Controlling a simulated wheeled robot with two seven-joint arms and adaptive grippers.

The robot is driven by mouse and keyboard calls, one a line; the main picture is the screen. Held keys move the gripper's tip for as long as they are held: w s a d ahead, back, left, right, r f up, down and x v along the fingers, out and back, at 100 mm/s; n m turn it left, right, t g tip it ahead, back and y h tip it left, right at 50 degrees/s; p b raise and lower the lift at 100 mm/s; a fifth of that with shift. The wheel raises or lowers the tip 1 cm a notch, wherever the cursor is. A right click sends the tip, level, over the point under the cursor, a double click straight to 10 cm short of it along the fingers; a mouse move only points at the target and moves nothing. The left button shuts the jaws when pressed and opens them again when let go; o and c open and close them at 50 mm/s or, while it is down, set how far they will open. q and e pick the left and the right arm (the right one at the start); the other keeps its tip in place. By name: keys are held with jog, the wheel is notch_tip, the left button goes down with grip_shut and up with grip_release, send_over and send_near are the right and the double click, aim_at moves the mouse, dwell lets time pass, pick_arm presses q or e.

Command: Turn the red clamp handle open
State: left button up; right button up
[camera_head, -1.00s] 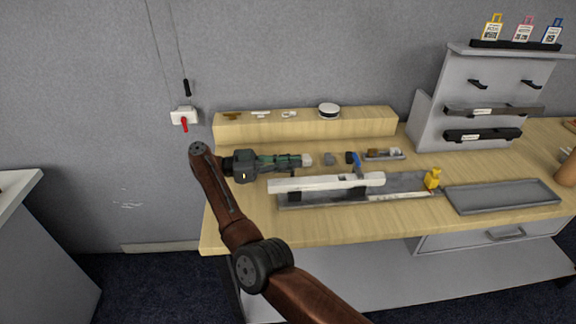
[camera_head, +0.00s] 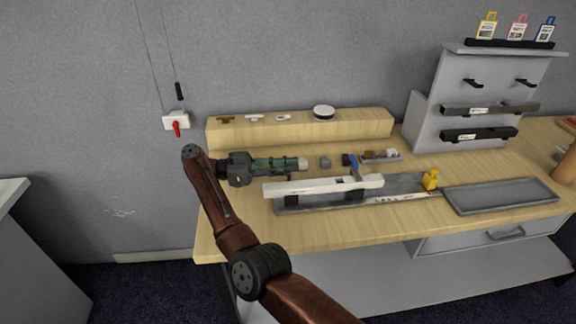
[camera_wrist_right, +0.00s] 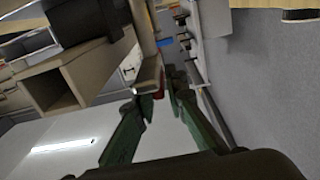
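A red handle (camera_head: 177,129) hangs downward from a small white box (camera_head: 175,120) on the grey wall, left of the table. In the right wrist view, a small red piece (camera_wrist_right: 159,88) shows between the fingertips, beside a pale block; I cannot tell whether it is a clamp handle. My right gripper (camera_head: 291,163) is above the table's left part, pointing right, with its green fingers near a pale block (camera_head: 303,163). In the right wrist view its fingers (camera_wrist_right: 159,93) are apart, with a gap between the tips. Contact with the red piece is unclear. My left gripper is out of view.
A long white bar on a grey base (camera_head: 325,186) lies in front of the gripper. A yellow piece (camera_head: 430,179) and grey tray (camera_head: 500,196) are right of it. A wooden ledge (camera_head: 300,129) runs behind. A grey rack (camera_head: 462,100) stands at the back right.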

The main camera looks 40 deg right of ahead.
jog(key=o, duration=0.3)
notch_tip(320, 180, up, 10)
jog(key=shift+r, duration=0.1)
dwell(0.5)
dwell(0.4)
